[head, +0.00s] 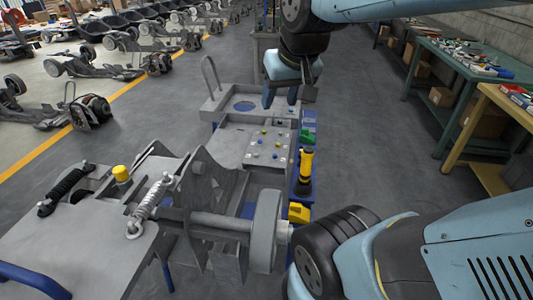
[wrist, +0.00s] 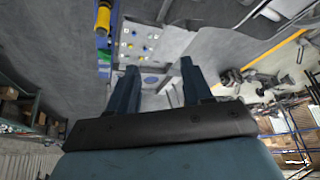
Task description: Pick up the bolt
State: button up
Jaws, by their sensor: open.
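Several small blue, green, yellow and pale pieces (head: 262,145) lie on a light grey panel (head: 233,146) of the grey cart in the head view. They look like bolt heads, but they are too small to tell which one is the bolt. They also show in the wrist view (wrist: 139,42) on the panel beyond my fingers. My gripper (head: 281,98) points down above the cart's far end, near a round blue recess (head: 243,106). Its two dark blue fingers are apart with nothing between them; both show in the wrist view (wrist: 159,68).
A yellow-and-black tool (head: 305,170) stands upright along the cart's right side, by a yellow block (head: 299,213). A curved grey handle (head: 210,75) rises at the far left. A chassis with a wheel (head: 265,232) fills the foreground. Green workbench (head: 455,65) stands right; the floor between is clear.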

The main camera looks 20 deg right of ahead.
jog(key=w+d+f+m, duration=0.2)
jog(key=w+f, duration=0.3)
jog(key=w, duration=0.4)
jog(key=m+g+h, duration=0.2)
jog(key=m, duration=0.2)
send_over(275, 155)
jog(key=s+a, duration=0.3)
jog(key=s, duration=0.1)
notch_tip(275, 155, down, 24)
jog(key=shift+d+x, duration=0.15)
jog(key=shift+x, duration=3.05)
jog(key=shift+d+x, duration=0.1)
jog(key=shift+x, duration=3.05)
jog(key=shift+w+r, duration=0.1)
jog(key=shift+c, duration=0.2)
grip_shut()
